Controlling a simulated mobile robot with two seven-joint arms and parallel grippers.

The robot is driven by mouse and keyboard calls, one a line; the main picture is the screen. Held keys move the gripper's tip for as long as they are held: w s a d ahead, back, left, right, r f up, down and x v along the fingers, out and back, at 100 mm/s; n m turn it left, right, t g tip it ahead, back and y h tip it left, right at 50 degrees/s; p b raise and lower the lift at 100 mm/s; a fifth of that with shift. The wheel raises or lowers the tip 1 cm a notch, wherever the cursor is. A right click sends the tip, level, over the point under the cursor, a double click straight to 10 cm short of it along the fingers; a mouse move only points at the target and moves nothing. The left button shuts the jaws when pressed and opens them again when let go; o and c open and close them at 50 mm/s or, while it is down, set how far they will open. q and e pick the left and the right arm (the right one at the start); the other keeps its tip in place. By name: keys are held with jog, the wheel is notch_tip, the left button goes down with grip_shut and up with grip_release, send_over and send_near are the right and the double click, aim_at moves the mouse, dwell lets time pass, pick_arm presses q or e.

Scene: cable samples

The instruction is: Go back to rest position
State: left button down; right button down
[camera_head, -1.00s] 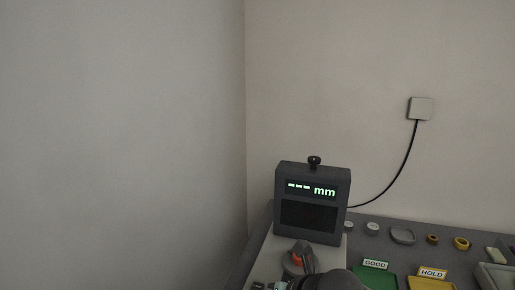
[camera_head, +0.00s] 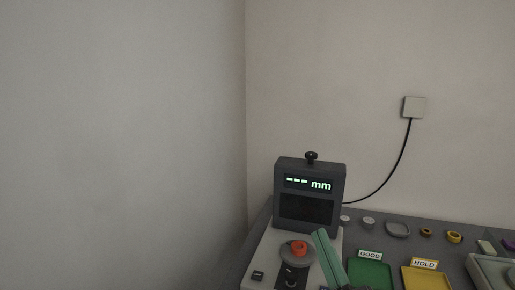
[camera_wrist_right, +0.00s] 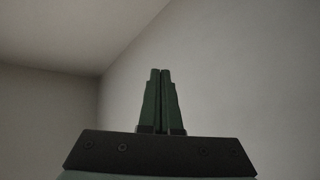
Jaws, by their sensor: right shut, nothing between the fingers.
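My right gripper (camera_head: 322,236) shows at the bottom of the head view, its green fingers pointing up in front of the measuring device. In the right wrist view its two green fingers (camera_wrist_right: 160,72) are shut together with nothing between them, against bare wall and ceiling. The dark measuring device (camera_head: 310,190) shows "--- mm" on its screen. An orange ring (camera_head: 299,248) sits on the round grey stage (camera_head: 288,257) of its base, left of the fingers. My left gripper is not in view.
A green GOOD tray (camera_head: 370,274) and a yellow HOLD tray (camera_head: 425,279) lie right of the device. Several small rings and coils, among them a yellow one (camera_head: 454,237), line the back of the table. A black cable (camera_head: 396,168) runs to a wall box (camera_head: 414,107).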

jog(key=s+d+f+m+g+h, duration=0.2)
jog(key=d+f+m+g+h, duration=0.25)
jog(key=f, duration=0.35)
jog(key=s+d+f+m+g+h, duration=0.1)
jog(key=d+f+m+g+h, duration=0.25)
jog(key=d+f, duration=0.4)
jog(key=s+a+f+m+g+y, duration=0.1)
jog(key=s+a+f+g+y, duration=0.15)
jog(key=s+f+g, duration=1.2)
jog(key=a+f+t+y+p, duration=0.1)
jog(key=a+f+t+y, duration=0.1)
jog(key=f+t, duration=0.7)
jog(key=shift+s+a+f+p, duration=0.25)
jog(key=shift+a+f+p, duration=0.15)
jog(key=shift+a+f, duration=0.6)
jog(key=shift+d, duration=0.1)
